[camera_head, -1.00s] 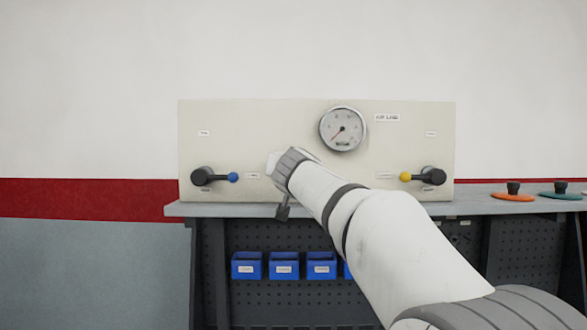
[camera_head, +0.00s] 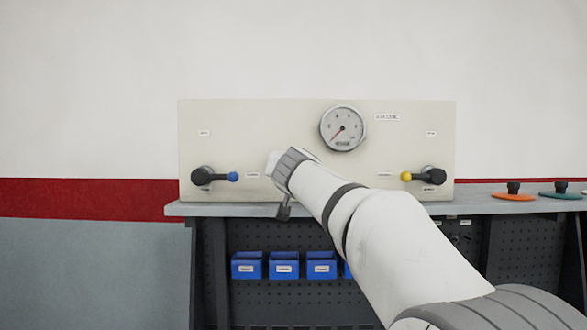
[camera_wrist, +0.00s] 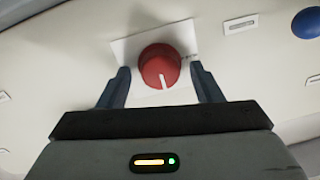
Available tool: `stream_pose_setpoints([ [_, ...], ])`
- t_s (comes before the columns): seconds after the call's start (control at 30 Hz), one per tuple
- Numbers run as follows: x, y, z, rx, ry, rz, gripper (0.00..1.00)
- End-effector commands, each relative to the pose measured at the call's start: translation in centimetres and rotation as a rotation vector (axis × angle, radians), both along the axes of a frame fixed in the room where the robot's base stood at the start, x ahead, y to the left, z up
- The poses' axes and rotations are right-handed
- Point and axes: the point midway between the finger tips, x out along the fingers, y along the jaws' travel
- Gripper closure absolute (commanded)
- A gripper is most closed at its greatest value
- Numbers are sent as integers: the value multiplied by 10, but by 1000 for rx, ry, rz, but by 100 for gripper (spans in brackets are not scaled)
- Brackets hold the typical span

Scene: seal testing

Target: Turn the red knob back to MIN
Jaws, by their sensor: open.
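The red knob (camera_wrist: 158,68) shows in the wrist view, mounted on a white plate (camera_wrist: 124,48) on the cream panel. A white pointer line on it points down in that picture, slightly right. My gripper (camera_wrist: 162,76) is open, with one dark finger on each side of the knob and a visible gap on both sides. A small mark shows at the knob's right edge in the wrist view, too small to read, so I cannot make out MIN.
The cream panel (camera_head: 260,125) also carries a round gauge (camera_head: 343,128), a blue-tipped lever (camera_head: 214,176) at left and a yellow-tipped lever (camera_head: 424,176) at right. Blue bins (camera_head: 284,266) hang under the bench (camera_head: 185,209). Orange and teal discs lie at right.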

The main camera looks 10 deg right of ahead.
Motion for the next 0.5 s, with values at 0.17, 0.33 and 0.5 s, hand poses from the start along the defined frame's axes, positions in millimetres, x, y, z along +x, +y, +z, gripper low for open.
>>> stream_pose_setpoints([
  [0.17,-13,2,1,0,-1,1,41],
  [0.33,-41,6,2,0,-2,2,41],
  [0.5,-65,9,3,0,0,1,41],
])
